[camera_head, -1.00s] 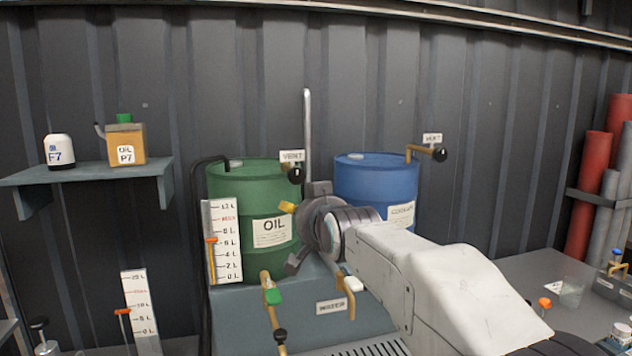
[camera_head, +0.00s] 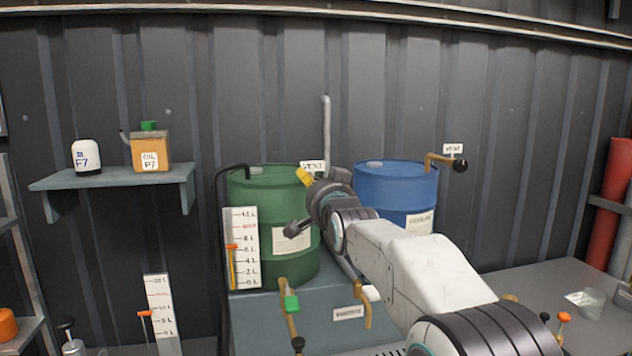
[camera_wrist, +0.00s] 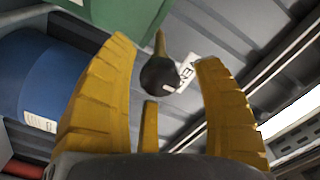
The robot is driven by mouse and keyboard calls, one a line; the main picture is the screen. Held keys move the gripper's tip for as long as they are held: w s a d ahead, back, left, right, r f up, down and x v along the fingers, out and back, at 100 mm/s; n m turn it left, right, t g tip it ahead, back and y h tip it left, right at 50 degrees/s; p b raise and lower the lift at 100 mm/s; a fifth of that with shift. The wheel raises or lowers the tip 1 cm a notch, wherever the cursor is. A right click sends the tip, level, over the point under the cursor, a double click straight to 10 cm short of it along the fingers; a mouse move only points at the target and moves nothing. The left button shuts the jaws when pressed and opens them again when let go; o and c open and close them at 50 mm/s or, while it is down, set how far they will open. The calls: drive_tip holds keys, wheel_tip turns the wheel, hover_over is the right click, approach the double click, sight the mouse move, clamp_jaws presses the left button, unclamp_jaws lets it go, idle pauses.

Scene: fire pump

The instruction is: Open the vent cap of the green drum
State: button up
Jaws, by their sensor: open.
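The green drum (camera_head: 252,188) stands on a grey platform in the head view, its front label facing me. A corner of it shows at the top of the wrist view (camera_wrist: 125,12). Its vent is a brass pipe ending in a black round cap (camera_wrist: 160,75), with a white tag (camera_wrist: 187,72) beside it. In the head view the tag (camera_head: 313,167) shows, but my gripper hides the cap. My gripper (camera_head: 304,177) is raised at the drum's upper right. In the wrist view its yellow fingers (camera_wrist: 168,50) are open, with the cap appearing between their tips, not gripped.
The blue drum (camera_head: 392,186) stands just right, with its own vent and black cap (camera_head: 460,165). A black hose (camera_head: 222,215) and a level gauge (camera_head: 243,250) stand at the green drum's left. Valves (camera_head: 291,303) sit in front. A shelf (camera_head: 115,180) is at left.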

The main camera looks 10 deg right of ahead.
drive_tip(key=shift+w, duration=0.5)
drive_tip(key=shift+o, duration=0.2)
drive_tip(key=c, duration=1.2)
drive_tip(key=shift+f+n, duration=0.1)
drive_tip(key=shift+n, duration=0.2)
drive_tip(key=shift+c, duration=0.2)
drive_tip(key=n+b, duration=0.3)
drive_tip(key=n, duration=0.1)
drive_tip(key=shift+n, duration=0.3)
drive_tip(key=n+b, duration=0.2)
drive_tip(key=n, duration=0.4)
drive_tip(key=n+b, duration=0.1)
drive_tip(key=n, duration=0.5)
drive_tip(key=shift+d+n, duration=0.1)
drive_tip(key=shift+n, duration=0.2)
drive_tip(key=n+b, duration=0.1)
drive_tip(key=n, duration=0.4)
drive_tip(key=shift+n, duration=0.7)
